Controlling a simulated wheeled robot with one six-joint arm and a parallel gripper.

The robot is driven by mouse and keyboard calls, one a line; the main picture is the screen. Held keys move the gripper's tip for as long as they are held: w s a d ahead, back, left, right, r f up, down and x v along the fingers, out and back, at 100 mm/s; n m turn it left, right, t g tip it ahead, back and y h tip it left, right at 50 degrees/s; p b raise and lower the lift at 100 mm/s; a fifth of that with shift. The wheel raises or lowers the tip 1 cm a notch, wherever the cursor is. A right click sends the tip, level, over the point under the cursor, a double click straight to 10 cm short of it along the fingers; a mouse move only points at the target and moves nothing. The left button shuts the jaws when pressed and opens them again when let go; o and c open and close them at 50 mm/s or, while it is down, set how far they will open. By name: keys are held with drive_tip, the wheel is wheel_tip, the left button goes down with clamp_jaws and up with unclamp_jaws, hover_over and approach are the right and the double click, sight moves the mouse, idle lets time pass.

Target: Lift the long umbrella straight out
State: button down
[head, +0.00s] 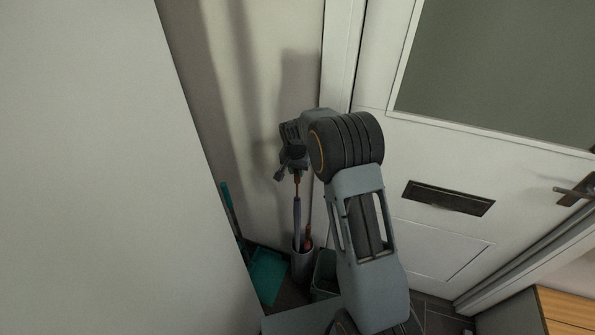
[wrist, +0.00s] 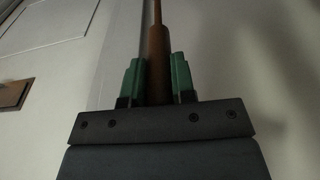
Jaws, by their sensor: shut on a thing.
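The long umbrella (head: 297,215) stands upright below my gripper in the head view, with a slim blue-grey body and a brown upper part. Its lower end is hidden inside a grey cylindrical stand (head: 303,268). My gripper (head: 296,169) is at the umbrella's top. In the wrist view, the brown handle (wrist: 158,50) runs between the two green fingers of my gripper (wrist: 156,76), which is shut on it. A thin shaft continues beyond the handle.
A reddish-handled item (head: 308,241) is also in the stand. A dark bin (head: 325,272) stands to its right, and a teal dustpan (head: 268,275) to its left. A white door (head: 440,160) with a letter slot (head: 448,197) is at right. A pale wall fills the left.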

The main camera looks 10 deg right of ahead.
wheel_tip(320, 180, up, 23)
drive_tip(key=p, duration=1.1)
drive_tip(key=shift+p, duration=0.35)
idle(1.4)
idle(0.5)
